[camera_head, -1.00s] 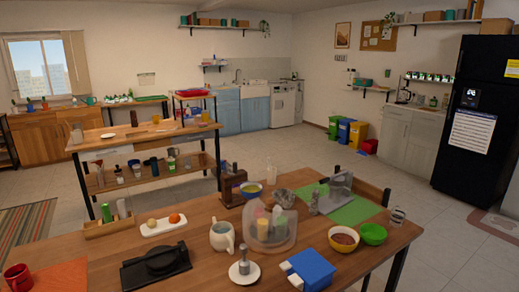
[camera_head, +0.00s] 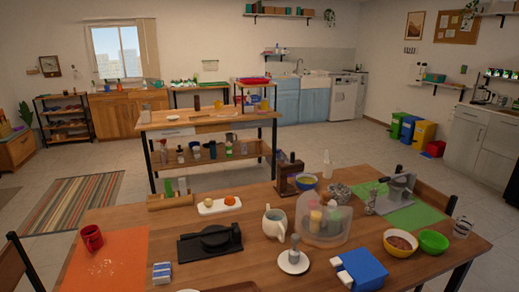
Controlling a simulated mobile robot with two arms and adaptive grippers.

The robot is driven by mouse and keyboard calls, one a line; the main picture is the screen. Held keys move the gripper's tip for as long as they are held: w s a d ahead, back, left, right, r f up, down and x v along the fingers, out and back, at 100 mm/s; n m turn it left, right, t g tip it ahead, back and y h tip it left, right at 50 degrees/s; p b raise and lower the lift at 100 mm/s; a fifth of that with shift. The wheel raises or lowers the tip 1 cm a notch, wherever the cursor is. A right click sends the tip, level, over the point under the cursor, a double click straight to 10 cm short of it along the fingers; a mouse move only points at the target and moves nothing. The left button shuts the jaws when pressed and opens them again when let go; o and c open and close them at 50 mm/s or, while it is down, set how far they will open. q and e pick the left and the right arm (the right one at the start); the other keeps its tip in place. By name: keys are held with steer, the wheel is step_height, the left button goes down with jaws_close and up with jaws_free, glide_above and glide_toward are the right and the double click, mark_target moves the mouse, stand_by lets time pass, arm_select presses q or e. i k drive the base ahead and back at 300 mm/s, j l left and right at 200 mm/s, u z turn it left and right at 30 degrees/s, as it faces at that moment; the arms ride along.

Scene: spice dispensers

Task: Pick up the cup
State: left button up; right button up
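Several cup-like things stand on the near wooden table (camera_head: 210,262). A red mug (camera_head: 92,238) stands upright on an orange mat (camera_head: 122,258) at the left. A cream mug or jug (camera_head: 274,223) with a handle stands near the middle, beside a clear container (camera_head: 322,236) with coloured items inside. A small patterned cup (camera_head: 462,227) stands at the right edge. I cannot tell which one is the task's cup. Neither of my grippers shows in the head view.
A black device (camera_head: 210,240), a white plate with a grey-topped item (camera_head: 293,261), a blue box (camera_head: 361,268), and brown-filled (camera_head: 400,243) and green (camera_head: 433,241) bowls crowd the front. A white tray (camera_head: 218,207) lies behind. Floor is open at left around the striped rug (camera_head: 72,205).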

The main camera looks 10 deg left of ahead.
mark_target(91, 235)
steer(key=u, duration=1.65)
